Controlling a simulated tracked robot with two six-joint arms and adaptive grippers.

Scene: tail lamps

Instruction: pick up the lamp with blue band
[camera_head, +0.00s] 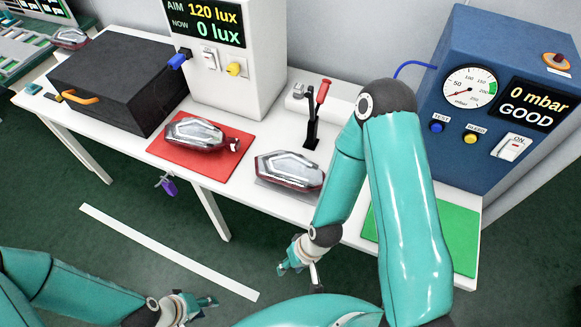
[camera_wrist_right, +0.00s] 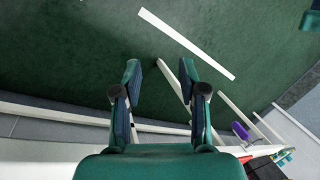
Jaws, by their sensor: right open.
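One tail lamp (camera_head: 195,134), clear and silver with a red rim, lies on the red mat (camera_head: 226,172). A second, similar lamp (camera_head: 290,171) lies to its right on a grey patch of the table. A third lamp (camera_head: 70,38) shows at the far left back. I cannot make out a blue band on any of them. My right gripper (camera_head: 291,266) is open and empty, below and in front of the table edge; its spread fingers show in the right wrist view (camera_wrist_right: 165,98). My left gripper (camera_head: 201,305) is low at the bottom left over the floor, its fingers apart and empty.
On the white table (camera_head: 217,190) stand a black case (camera_head: 115,75), a lux meter box (camera_head: 262,70), a red-handled clamp (camera_head: 317,110) and a blue pressure tester (camera_head: 460,140). A green mat (camera_head: 463,240) lies at right. A purple item (camera_head: 168,187) hangs at the front edge.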

